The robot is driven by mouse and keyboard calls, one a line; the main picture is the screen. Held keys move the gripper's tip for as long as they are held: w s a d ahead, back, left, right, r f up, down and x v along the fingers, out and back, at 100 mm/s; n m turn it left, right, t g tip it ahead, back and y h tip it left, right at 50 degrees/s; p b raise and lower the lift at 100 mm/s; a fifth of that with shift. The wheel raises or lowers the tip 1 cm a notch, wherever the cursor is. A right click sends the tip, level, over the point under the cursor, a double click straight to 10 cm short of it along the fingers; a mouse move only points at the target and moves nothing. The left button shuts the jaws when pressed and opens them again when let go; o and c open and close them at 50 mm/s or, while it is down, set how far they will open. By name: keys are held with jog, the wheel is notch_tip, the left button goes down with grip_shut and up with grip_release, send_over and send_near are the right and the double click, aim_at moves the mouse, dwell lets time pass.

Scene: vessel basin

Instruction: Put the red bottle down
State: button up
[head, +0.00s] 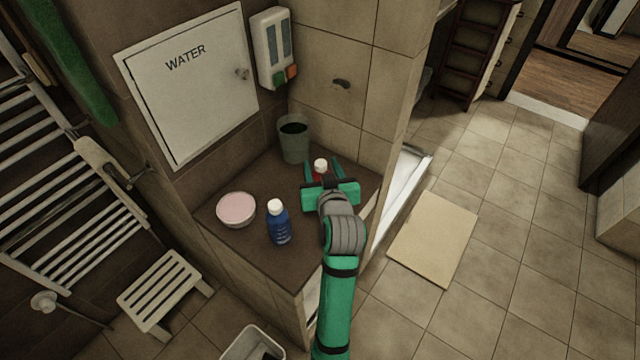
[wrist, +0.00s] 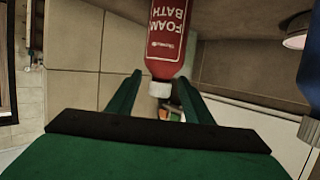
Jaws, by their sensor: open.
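The red bottle (head: 320,177) with a white cap stands upright at the back right of the brown counter (head: 262,254). In the wrist view the red bottle (wrist: 168,38) appears upside down, its "FOAM BATH" label inverted and its base out of frame. My gripper (head: 323,168) is open, with one finger on each side of the bottle. In the wrist view my gripper (wrist: 160,88) has its fingertips apart around the cap and lower-picture end, with visible gaps. My gripper hides most of the bottle's body in the head view.
A blue bottle (head: 278,226) and a bowl with pink contents (head: 236,209) stand to the left on the counter. A grey-green cup (head: 293,140) stands at the back corner. A soap dispenser (head: 273,50) hangs on the wall above. The counter's front is bare.

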jog(key=shift+f+x, duration=0.2)
jog(key=shift+x, duration=2)
jog(key=shift+s, duration=0.1)
grip_shut()
